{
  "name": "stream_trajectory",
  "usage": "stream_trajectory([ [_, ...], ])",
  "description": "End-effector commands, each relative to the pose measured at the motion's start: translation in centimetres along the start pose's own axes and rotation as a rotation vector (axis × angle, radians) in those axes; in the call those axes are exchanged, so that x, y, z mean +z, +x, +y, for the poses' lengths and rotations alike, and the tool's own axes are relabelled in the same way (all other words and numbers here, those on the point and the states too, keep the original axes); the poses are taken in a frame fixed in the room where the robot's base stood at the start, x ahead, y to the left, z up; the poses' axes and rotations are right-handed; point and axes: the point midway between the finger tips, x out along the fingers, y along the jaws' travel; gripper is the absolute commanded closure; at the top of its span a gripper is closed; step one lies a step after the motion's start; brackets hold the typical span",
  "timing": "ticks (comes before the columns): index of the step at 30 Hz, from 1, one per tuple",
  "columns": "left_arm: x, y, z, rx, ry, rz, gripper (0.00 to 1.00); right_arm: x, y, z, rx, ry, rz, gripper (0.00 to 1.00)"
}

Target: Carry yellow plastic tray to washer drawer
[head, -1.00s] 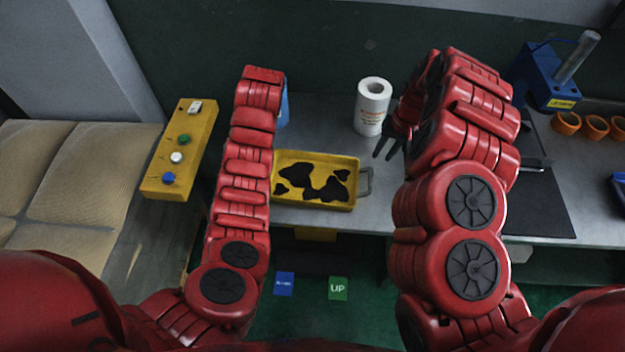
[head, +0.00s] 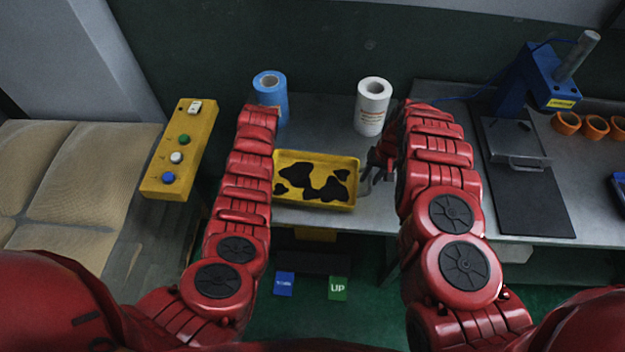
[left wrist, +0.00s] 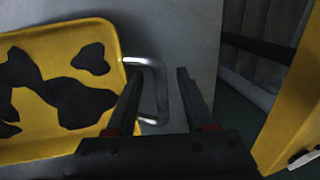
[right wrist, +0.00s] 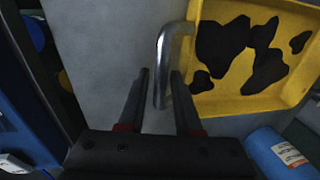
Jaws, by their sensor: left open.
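The yellow plastic tray (head: 315,180) with dark stains lies flat on the grey table, a metal handle at each end. In the head view its left end is behind my left arm. My right gripper (head: 376,163) is at the tray's right handle (head: 365,180). In the right wrist view its fingers (right wrist: 158,75) are open, with the handle (right wrist: 164,65) between them. In the left wrist view my left gripper (left wrist: 158,75) is open, with the other handle (left wrist: 160,85) between its fingers. The washer drawer is not identifiable.
A blue roll (head: 272,98) and a white roll (head: 372,107) stand behind the tray. A yellow button box (head: 180,150) is at the left. A blue press (head: 545,80), a black mat (head: 532,200) and orange rings (head: 595,127) are at the right.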

Motion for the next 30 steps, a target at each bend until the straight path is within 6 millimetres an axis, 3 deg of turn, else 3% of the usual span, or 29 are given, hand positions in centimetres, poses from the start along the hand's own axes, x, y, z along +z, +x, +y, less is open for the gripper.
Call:
stream_trajectory([
  [8,-0.02,0.05,0.00,0.000,0.000,0.000,0.47,-0.07,0.03,-0.03,0.000,-0.001,0.002,0.67],
  [14,-0.02,0.05,0.01,0.000,0.000,0.000,0.79,-0.07,0.03,-0.01,0.000,-0.001,0.002,0.99],
  [18,-0.02,0.04,0.00,0.000,-0.001,0.000,1.00,-0.08,0.02,-0.01,0.000,-0.001,0.002,1.00],
  [30,-0.02,0.04,-0.02,0.000,-0.001,0.000,1.00,-0.09,0.01,0.01,0.001,-0.001,0.003,1.00],
])
